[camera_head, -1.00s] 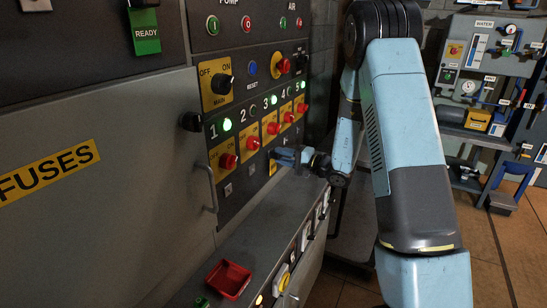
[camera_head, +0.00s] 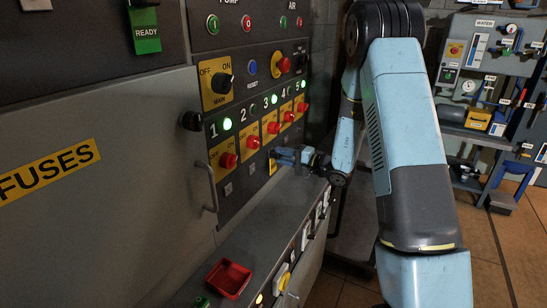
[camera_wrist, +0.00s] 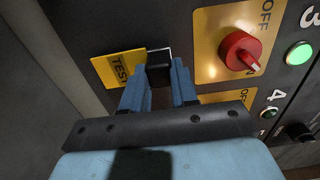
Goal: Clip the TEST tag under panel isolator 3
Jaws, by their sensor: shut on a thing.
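The yellow TEST tag (camera_wrist: 118,67) with its dark clip (camera_wrist: 158,72) is between the fingers of my gripper (camera_wrist: 160,90), which is shut on the clip. In the wrist view it is up against the panel, beside the yellow plate of isolator 3 (camera_wrist: 240,52), on the side away from its lit green lamp. A pale square edge shows behind the clip; whether the clip is seated on it I cannot tell. In the head view my gripper (camera_head: 284,155) and the tag (camera_head: 272,166) are below the red knob of isolator 3 (camera_head: 273,128).
Other isolators with red knobs stand in the row, including isolator 1 (camera_head: 228,161) and isolator 2 (camera_head: 253,142). Small square fittings (camera_head: 228,188) show below them. A handle (camera_head: 209,186) sticks out at left. A ledge with a red tray (camera_head: 228,279) runs below the panel.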

